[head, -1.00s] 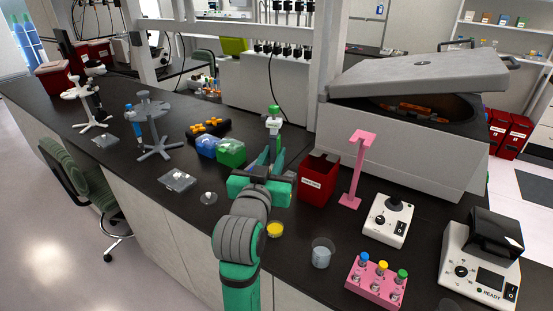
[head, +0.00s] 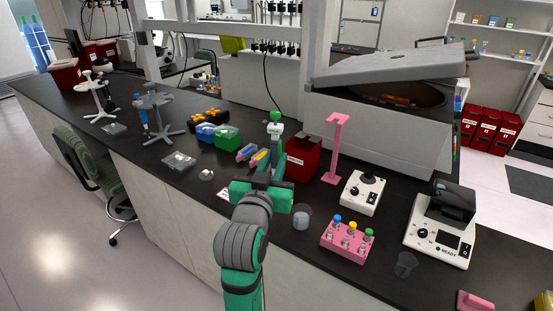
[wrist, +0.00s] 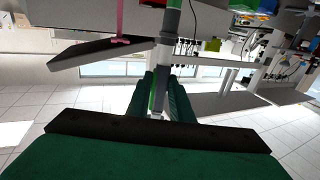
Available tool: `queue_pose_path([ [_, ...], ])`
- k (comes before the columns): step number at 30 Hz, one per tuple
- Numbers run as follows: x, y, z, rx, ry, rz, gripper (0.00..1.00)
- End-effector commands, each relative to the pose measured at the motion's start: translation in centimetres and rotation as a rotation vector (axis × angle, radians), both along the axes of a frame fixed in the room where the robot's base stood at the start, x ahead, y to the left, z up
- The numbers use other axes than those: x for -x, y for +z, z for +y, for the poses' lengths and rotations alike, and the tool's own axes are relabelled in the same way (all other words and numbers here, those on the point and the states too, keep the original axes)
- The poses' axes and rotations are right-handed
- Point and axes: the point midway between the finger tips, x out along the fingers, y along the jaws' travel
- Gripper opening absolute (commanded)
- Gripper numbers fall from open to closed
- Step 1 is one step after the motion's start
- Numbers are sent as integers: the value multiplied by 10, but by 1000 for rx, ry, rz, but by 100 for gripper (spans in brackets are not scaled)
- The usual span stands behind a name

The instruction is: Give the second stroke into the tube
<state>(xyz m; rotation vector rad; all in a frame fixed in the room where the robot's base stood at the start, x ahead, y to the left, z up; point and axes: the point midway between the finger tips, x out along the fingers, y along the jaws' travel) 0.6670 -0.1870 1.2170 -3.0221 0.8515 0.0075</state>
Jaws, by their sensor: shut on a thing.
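My gripper (head: 271,168) is shut on a pipette (head: 275,130) with a green top and a pale body, held upright above the bench. In the wrist view the pipette's shaft (wrist: 169,45) stands between the green fingers (wrist: 160,92). The pipette's lower end is hidden behind my gripper in the head view. A pink rack (head: 340,252) holds tubes with a blue cap (head: 337,219), a yellow cap (head: 352,226) and a green cap (head: 368,233), right of and nearer than my gripper. I cannot tell which tube is meant.
A clear beaker (head: 301,219) stands left of the rack, and a clear cup (head: 405,265) right of it. A red bin (head: 303,160), a pink stand (head: 334,152) and a joystick box (head: 362,194) are close to the right. A large lidded machine (head: 375,135) stands behind.

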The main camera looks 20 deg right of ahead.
Motion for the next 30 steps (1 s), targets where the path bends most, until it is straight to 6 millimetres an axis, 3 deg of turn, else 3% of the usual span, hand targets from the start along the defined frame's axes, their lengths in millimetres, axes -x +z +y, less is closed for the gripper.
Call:
queue_pose_path([
  [13,11,-52,16,-1,48,4,13],
  [20,22,-108,34,0,100,8,13],
  [30,43,-206,65,-1,191,11,13],
])
